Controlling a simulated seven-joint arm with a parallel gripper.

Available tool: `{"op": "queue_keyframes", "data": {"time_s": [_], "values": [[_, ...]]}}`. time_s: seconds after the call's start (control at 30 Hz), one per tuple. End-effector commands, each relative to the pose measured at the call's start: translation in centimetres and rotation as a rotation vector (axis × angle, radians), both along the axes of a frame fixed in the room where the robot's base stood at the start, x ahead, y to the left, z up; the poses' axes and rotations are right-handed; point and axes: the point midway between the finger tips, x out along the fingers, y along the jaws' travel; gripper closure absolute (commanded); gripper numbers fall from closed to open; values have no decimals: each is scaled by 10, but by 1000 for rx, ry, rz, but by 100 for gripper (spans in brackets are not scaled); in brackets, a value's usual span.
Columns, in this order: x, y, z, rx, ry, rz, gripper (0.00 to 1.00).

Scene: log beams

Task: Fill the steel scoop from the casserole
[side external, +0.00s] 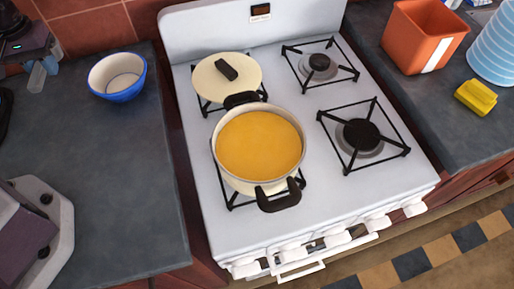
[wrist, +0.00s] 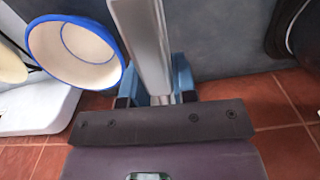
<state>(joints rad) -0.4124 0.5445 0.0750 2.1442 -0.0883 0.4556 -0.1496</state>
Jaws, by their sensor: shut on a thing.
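The casserole (side external: 238,184) stands on the front left burner in the side external view. It has a cream body and dark handles, and holds smooth orange-yellow contents. My gripper (wrist: 157,88) is shut on the steel scoop (wrist: 142,40), a long grey metal piece that runs up out of the wrist view between the blue fingers. The scoop's far end is cut off there. In the side external view my gripper (side external: 40,73) is at the upper left, over the dark counter, left of the bowl and well away from the casserole. The scoop is hard to make out there.
A white bowl with a blue outside (side external: 118,78) stands on the left counter, close to my gripper; it also shows in the wrist view (wrist: 117,68). A cream lid (side external: 212,88) lies on the back left burner. The right burners (side external: 361,135) are empty. An orange container (side external: 408,40) and yellow sponge (side external: 476,97) are right.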

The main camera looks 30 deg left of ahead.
Motion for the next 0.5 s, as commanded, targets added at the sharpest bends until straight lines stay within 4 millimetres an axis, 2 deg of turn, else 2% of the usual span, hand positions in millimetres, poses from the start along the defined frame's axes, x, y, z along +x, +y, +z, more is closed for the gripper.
{"op": "queue_keyframes", "data": {"time_s": [0.33, 0.43, 0.5], "values": [[2, -3, 0, 0, 0, -10, 100], [8, -17, -1, -1, 2, -55, 100], [15, -35, -3, -3, 7, -115, 100]]}}
